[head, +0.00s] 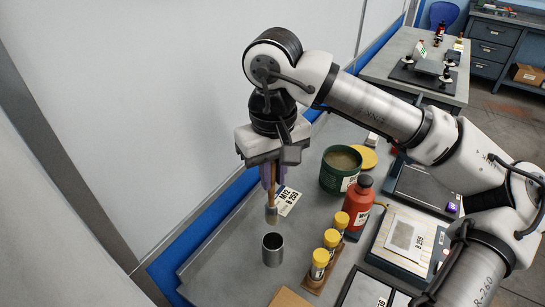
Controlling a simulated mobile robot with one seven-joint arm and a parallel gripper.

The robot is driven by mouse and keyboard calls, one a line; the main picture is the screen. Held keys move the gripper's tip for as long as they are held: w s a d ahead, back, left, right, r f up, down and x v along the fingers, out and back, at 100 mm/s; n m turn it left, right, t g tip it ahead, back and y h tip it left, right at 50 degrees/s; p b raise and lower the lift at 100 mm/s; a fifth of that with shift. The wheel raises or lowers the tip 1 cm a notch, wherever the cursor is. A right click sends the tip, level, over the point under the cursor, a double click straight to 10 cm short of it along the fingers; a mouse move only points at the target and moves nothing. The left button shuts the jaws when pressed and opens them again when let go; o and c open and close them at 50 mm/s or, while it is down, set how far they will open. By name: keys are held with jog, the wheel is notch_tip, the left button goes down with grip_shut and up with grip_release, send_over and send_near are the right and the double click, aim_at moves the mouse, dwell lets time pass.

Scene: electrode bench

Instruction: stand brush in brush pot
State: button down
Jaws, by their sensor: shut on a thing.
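My gripper (272,178) points down over the bench at its left side, shut on the brush (272,196). The brush hangs upright, with a thin tan handle between the purple fingers and a thicker metallic part at its lower end. The brush pot (272,252), a small open grey metal cylinder, stands on the bench just below it in the picture. The brush's lower end shows above the pot's rim, with a gap between them. The upper part of the handle is hidden by the gripper.
A wooden rack of yellow-capped vials (319,265) stands close right of the pot. Beyond are a red bottle (360,207), a green tub (340,170), a label card (288,201) and a framed plate (405,240). The wall runs along the bench's left edge.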

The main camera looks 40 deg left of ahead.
aim_at(274, 206)
jog(key=shift+w+d+n, duration=0.1)
jog(key=shift+w+n, duration=0.1)
jog(key=shift+n, duration=0.1)
jog(key=shift+f+b, duration=1.75)
jog(key=shift+f, duration=1.2)
notch_tip(274, 206, down, 7)
jog(key=b, duration=0.7)
jog(key=shift+r, duration=0.15)
jog(key=c, duration=1.3)
grip_release()
notch_tip(274, 206, up, 14)
jog(key=shift+b, duration=0.3)
